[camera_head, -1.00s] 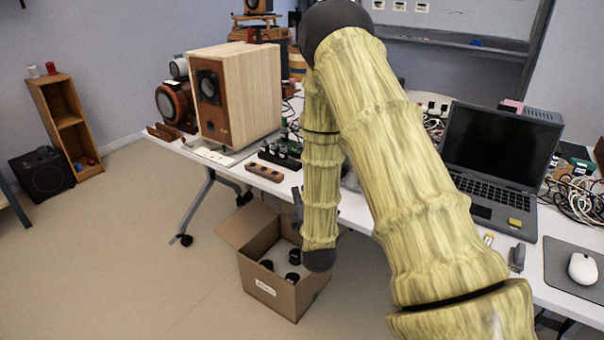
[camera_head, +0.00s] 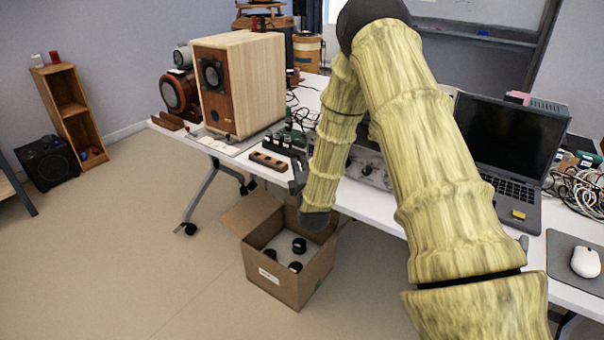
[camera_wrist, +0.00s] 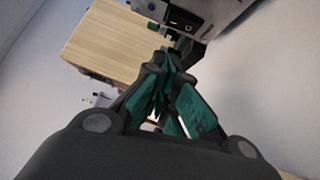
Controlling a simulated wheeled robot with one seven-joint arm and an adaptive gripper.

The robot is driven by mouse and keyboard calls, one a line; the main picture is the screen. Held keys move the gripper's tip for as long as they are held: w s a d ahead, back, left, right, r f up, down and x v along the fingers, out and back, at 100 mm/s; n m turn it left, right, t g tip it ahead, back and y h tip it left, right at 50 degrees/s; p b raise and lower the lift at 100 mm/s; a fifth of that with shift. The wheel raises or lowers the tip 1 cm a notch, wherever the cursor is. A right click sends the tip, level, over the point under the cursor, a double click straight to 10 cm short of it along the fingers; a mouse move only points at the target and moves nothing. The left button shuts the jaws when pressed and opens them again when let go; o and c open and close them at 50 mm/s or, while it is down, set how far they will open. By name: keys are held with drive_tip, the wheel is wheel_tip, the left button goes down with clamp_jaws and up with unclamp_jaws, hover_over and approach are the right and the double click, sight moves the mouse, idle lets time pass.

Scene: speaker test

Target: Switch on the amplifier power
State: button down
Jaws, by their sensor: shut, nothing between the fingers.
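The silver amplifier (camera_head: 369,168) stands on the white table, partly hidden behind my arm; a row of knobs shows on its front. In the wrist view, a silver-and-black unit that looks like the amplifier (camera_wrist: 214,12) is at the top right, with a small black switch (camera_wrist: 190,17) on its face. My gripper (camera_wrist: 163,58) is shut and empty, its fingertips pointing up towards that unit, a little below the switch in the picture. I cannot tell whether they touch it. In the head view my gripper (camera_head: 296,182) shows as a small dark shape at the table's front edge.
A wooden speaker (camera_head: 240,85) stands left on the table (camera_head: 345,208), also seen in the wrist view (camera_wrist: 110,42). A small wooden block (camera_head: 268,161) lies near the front edge. An open cardboard box (camera_head: 285,283) is on the floor below. A laptop (camera_head: 512,145) stands right.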

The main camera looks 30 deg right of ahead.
drive_tip(key=shift+w+d+r, duration=0.1)
drive_tip(key=shift+w+d, duration=0.25)
drive_tip(key=shift+d, duration=0.3)
drive_tip(key=shift+w+d+r, duration=0.1)
drive_tip(key=shift+w+d, duration=0.25)
drive_tip(key=shift+d, duration=0.35)
drive_tip(key=shift+w+d+r, duration=0.1)
drive_tip(key=shift+w+d, duration=0.25)
drive_tip(key=shift+d, duration=0.3)
drive_tip(key=shift+w+d+r+p, duration=0.1)
drive_tip(key=shift+d+r+p, duration=0.2)
drive_tip(key=shift+p, duration=0.4)
drive_tip(key=shift+f+g, duration=0.15)
drive_tip(key=shift+g, duration=0.15)
drive_tip(key=shift+a, duration=0.1)
